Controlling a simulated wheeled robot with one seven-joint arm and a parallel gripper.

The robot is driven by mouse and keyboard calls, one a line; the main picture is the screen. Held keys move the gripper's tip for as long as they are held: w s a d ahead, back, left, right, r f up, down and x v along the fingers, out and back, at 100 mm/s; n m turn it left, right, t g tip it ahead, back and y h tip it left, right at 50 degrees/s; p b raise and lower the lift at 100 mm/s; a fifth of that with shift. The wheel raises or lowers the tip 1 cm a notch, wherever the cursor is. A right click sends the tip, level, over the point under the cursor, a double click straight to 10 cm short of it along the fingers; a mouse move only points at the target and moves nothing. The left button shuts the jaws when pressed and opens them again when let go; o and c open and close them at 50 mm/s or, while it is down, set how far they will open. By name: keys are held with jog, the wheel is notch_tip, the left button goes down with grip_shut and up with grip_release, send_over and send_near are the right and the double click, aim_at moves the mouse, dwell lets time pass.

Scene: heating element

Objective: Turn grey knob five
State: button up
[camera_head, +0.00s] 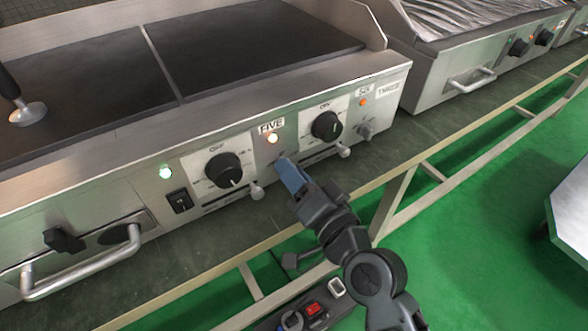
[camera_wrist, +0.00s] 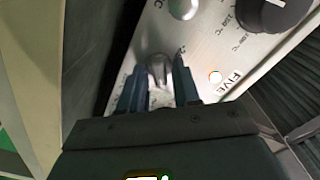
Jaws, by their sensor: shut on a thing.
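Grey knob five (camera_wrist: 160,67) is a small metal knob on the front panel of the griddle (camera_head: 130,150). It shows between my finger pads in the wrist view, near the "FIVE" label (camera_wrist: 235,79) and a lit orange lamp (camera_wrist: 215,77). My gripper (camera_head: 283,161) reaches up to the panel in the head view, just below the same "FIVE" label (camera_head: 271,125). Its blue fingers are closed on the knob, one on each side. In the head view the fingertips hide most of the knob.
Black dials (camera_head: 223,170) (camera_head: 326,126) flank the knob. Another grey knob (camera_head: 365,130) sits under the "SIX" label. A black switch (camera_head: 180,201) and a bar handle (camera_head: 85,262) are to the left. The counter's front rail (camera_head: 400,185) runs below; green floor lies beyond.

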jog(key=shift+d+m, duration=0.1)
jog(key=shift+m, duration=0.6)
jog(key=o, duration=0.7)
jog(key=shift+o, duration=0.2)
jog(key=shift+s+f, duration=0.1)
jog(key=v, duration=0.7)
jog(key=shift+s+d, duration=0.2)
jog(key=shift+s, duration=0.05)
